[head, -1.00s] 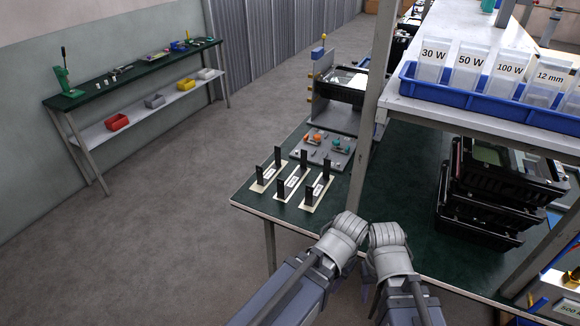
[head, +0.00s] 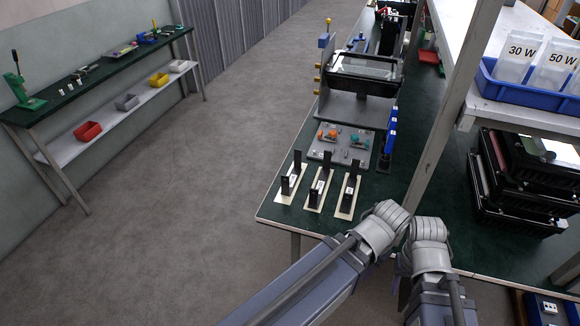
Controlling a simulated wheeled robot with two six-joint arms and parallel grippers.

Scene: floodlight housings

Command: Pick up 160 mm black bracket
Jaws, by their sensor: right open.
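Black brackets (head: 297,162) stand upright in pairs on three pale strips, near the front left corner of the green table (head: 280,213). The strips are the left one (head: 283,197), the middle one (head: 313,204) and the right one (head: 344,211). Their labels are too small to read, so I cannot tell which bracket is the 160 mm one. My right gripper (head: 404,292) is small and partly hidden below my arm links, at the table's front edge. It is open and apart from the brackets. My left arm comes in from below, and its gripper is not visible.
A grey fixture plate (head: 340,158) with orange and green knobs lies behind the strips. A grey post (head: 440,130) rises right of them. Stacked black housings (head: 520,190) stand at right, below a shelf with a blue bin (head: 520,98). The floor at left is clear.

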